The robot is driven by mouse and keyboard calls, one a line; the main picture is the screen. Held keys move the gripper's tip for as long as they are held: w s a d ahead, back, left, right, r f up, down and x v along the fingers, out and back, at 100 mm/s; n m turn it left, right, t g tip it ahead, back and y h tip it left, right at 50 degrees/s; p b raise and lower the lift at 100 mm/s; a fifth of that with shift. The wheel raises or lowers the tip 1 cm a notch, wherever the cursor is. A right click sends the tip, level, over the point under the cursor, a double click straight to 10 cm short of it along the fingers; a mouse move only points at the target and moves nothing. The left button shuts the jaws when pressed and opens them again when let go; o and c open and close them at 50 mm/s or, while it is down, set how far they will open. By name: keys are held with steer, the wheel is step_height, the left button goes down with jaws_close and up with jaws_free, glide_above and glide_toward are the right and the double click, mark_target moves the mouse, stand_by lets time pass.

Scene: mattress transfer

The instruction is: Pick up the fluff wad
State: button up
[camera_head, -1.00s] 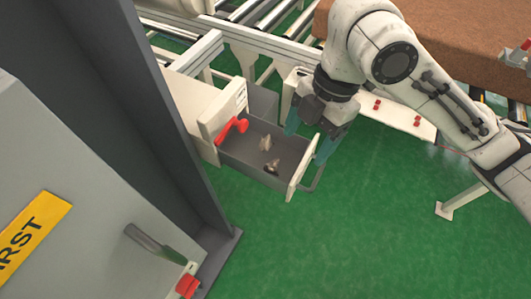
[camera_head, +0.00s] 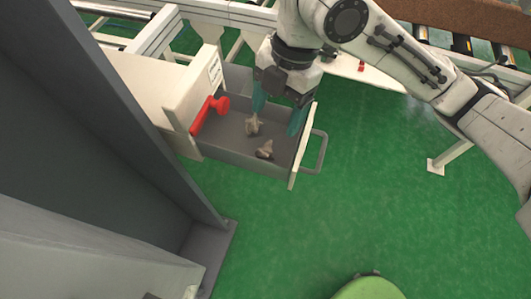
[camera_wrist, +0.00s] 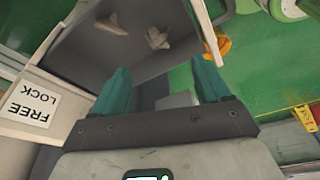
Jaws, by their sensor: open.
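Two small pale, greyish-beige wads lie apart on the floor of an open grey drawer (camera_head: 225,150). In the head view one wad (camera_head: 252,126) lies farther back and the other (camera_head: 265,149) nearer the front; I cannot tell which is the fluff wad. The wrist view also shows two wads, a left one (camera_wrist: 112,24) and a right one (camera_wrist: 157,38). My gripper (camera_head: 276,118) points down over the drawer's right part, its teal fingers apart with nothing between them. In the wrist view my gripper (camera_wrist: 161,66) is apart from both wads.
A red handle (camera_head: 205,112) sits at the drawer's left end, by a white cabinet (camera_head: 150,90). The drawer's cream end panel (camera_head: 302,145) and grey pull bar (camera_head: 321,153) are close to my fingers. A dark column stands at left.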

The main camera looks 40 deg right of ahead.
mark_target(267, 146)
steer(key=x, duration=0.6)
steer(key=shift+d+f, duration=0.1)
steer(key=shift+f, duration=0.1)
steer(key=shift+x, duration=2.6)
steer(key=shift+w+d, duration=0.2)
steer(key=shift+d, duration=0.05)
steer(key=shift+c, duration=0.4)
steer(key=c, duration=1)
